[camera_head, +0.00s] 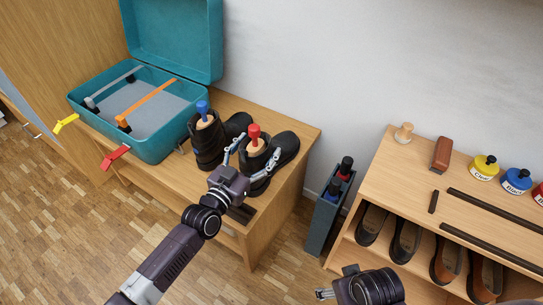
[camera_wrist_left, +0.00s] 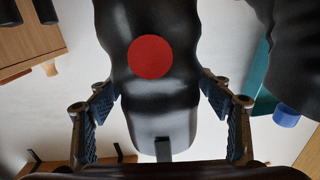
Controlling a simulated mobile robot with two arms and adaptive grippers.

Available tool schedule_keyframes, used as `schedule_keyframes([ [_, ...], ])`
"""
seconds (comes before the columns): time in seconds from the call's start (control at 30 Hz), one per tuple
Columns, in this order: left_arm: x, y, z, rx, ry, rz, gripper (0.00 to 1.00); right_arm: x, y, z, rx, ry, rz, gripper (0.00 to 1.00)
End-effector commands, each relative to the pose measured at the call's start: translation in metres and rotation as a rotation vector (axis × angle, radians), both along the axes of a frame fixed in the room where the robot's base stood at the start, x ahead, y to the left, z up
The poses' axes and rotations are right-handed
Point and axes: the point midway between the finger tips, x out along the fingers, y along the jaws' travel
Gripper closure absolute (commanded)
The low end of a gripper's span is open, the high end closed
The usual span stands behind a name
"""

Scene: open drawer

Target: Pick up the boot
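Two dark boots stand on the wooden bench. The left boot (camera_head: 207,150) has a blue-topped stick in it, the right boot (camera_head: 262,183) a red-topped one (camera_head: 254,131). My left gripper (camera_head: 258,151) is open, with a finger on each side of the right boot's shaft. In the left wrist view, the dark boot (camera_wrist_left: 150,115) with a red disc stands between the spread fingers; the fingertips are very close to its sides, and contact is unclear. My right gripper (camera_head: 335,283) is low in the head view, away from the boots; its opening is unclear.
An open teal case (camera_head: 158,148) sits left of the boots on the bench (camera_head: 285,205). A grey holder (camera_head: 322,225) with dark bottles stands to the right. Further right is a shelf (camera_head: 405,165) with shoes, a brush (camera_head: 441,154) and paint pots. Open floor lies in front.

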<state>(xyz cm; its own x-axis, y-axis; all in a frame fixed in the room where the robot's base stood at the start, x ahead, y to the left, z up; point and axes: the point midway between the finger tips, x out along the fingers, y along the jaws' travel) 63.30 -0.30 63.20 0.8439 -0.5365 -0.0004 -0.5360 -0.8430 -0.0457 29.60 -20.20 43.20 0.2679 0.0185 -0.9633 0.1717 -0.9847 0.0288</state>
Motion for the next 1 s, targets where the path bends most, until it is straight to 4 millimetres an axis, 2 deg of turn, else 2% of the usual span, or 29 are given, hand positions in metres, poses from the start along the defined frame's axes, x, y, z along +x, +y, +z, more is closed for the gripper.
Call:
schedule_keyframes([
  [0.07, -0.0001, 0.0002, -0.0001, 0.0, 0.0, 0.0, 0.39, 0.0, 0.0, -0.0001, 0.0, 0.0, 0.0, 0.28],
  [0.6, -0.0001, 0.0008, -0.0001, 0.0, 0.0, 0.001, 0.99, 0.0003, -0.0002, -0.0003, 0.0, 0.0, 0.0, 0.28],
  [1.0, 0.001, 0.0004, 0.0066, -0.005, -0.009, 0.002, 1.0, 0.0006, 0.0001, 0.0006, 0.0, -0.001, 0.0, 0.28],
])
